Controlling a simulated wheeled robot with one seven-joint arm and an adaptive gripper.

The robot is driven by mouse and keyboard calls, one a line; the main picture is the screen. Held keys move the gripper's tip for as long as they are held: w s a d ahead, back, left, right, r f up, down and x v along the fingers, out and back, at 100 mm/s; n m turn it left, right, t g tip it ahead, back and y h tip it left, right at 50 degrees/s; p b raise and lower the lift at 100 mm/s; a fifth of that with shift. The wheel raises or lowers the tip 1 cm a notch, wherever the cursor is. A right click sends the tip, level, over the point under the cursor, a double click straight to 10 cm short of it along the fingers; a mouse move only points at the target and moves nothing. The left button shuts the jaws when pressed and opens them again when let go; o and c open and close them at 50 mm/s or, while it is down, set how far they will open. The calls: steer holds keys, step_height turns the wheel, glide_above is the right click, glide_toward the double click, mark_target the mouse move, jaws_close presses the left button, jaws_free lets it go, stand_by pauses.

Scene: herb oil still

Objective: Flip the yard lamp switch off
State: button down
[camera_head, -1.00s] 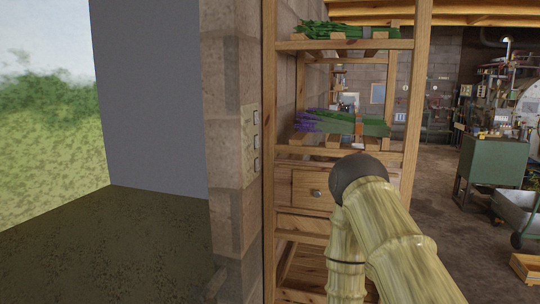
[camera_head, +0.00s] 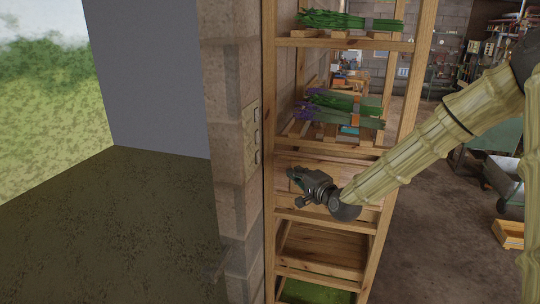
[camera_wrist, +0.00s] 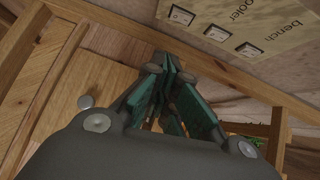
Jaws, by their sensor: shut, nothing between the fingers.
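A pale switch plate (camera_head: 249,142) with three small switches in a column is fixed to the block wall, left of the wooden rack. In the wrist view the plate (camera_wrist: 275,18) shows at the upper right, with the printed words "bench" and a partly cut-off "ooler". No label for the yard lamp is readable, so I cannot tell which switch it is.
The wooden rack (camera_head: 270,200) stands right beside the plate, its front post close to my gripper. Green and purple herb bundles (camera_head: 340,105) lie on its shelves. Open floor (camera_head: 430,240) lies to the right.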

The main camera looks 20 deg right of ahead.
mark_target(258, 157)
steer(key=shift+w+d+r, duration=0.1)
steer(key=shift+r, duration=0.05)
steer(key=a+p+x, duration=0.1)
steer(key=p+x, duration=0.1)
steer(key=x, duration=0.2)
steer(key=a+p+x, duration=0.1)
steer(key=p+x, duration=0.1)
steer(key=x, duration=0.2)
steer(key=p+x, duration=0.2)
steer(key=x, duration=0.3)
steer(key=shift+s+a, duration=0.35)
steer(key=shift+a, duration=0.05)
stand_by(0.3)
